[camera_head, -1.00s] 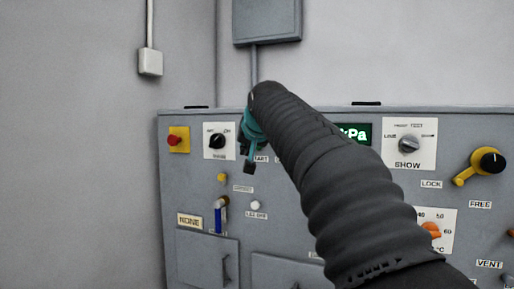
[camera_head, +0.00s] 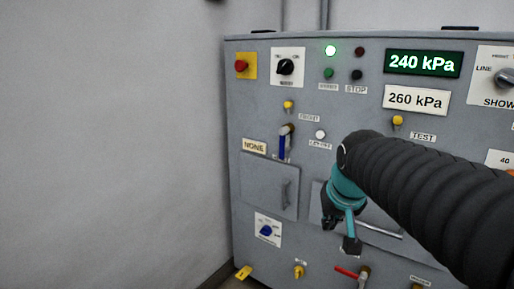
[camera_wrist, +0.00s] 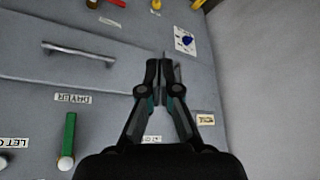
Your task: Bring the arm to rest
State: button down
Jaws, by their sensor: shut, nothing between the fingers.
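My arm (camera_head: 430,185) reaches in from the right in the head view, in a dark ribbed sleeve with a teal wrist. My gripper (camera_head: 340,236) hangs at its end in front of the lower part of the grey control panel (camera_head: 240,185). In the wrist view the two black fingers of my gripper (camera_wrist: 162,62) meet at the tips and hold nothing. Whether the fingers touch the panel cannot be told.
A red lever (camera_head: 348,272) sits low. A plain wall (camera_head: 110,140) fills the left.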

jog(key=s+f, duration=0.4)
jog(key=s, duration=0.5)
jog(key=s+f, duration=0.5)
jog(key=s, duration=0.4)
jog(key=shift+d, duration=0.1)
